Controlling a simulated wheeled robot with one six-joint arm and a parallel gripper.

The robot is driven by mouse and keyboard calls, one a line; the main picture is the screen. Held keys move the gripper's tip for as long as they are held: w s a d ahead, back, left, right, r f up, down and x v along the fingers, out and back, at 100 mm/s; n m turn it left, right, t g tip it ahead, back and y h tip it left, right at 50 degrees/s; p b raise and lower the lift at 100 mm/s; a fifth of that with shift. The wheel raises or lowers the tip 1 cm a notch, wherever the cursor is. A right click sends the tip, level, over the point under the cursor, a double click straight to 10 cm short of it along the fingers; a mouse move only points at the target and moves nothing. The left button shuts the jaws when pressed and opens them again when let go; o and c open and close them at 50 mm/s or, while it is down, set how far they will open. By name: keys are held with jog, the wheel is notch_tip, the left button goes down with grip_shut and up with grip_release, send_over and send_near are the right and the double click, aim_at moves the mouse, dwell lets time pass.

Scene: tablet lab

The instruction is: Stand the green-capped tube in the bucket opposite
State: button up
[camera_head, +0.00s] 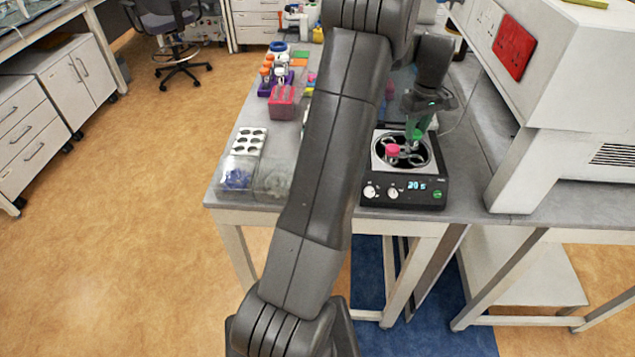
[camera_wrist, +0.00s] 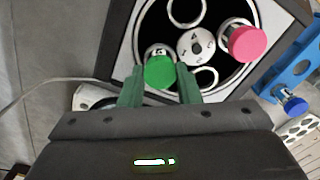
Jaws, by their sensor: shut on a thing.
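The green-capped tube (camera_wrist: 159,73) is between the two green fingers of my gripper (camera_wrist: 160,85), which is shut on it at the cap. In the head view the green cap (camera_head: 417,134) shows below my gripper (camera_head: 418,124). The tube is at the rotor ring across the hub (camera_wrist: 197,46) from the pink-capped tube (camera_wrist: 247,43). Two other rotor rings (camera_wrist: 187,10) look empty. The centrifuge (camera_head: 444,188) is open.
A white rack with holes (camera_head: 249,141), clear bins (camera_head: 237,178), a pink box (camera_head: 283,103) and a purple rack of tubes (camera_head: 270,87) stand left on the bench. A large white machine (camera_head: 560,80) stands close on the right. A cable lies behind the centrifuge.

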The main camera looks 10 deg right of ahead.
jog(key=o, duration=0.9)
notch_tip(320, 180, up, 14)
jog(key=shift+f+b, duration=0.1)
jog(key=shift+b, duration=0.6)
notch_tip(320, 180, down, 14)
jog(key=shift+r+p, duration=0.1)
jog(key=shift+p, duration=0.65)
jog(key=shift+r, duration=0.35)
jog(key=shift+f, duration=0.1)
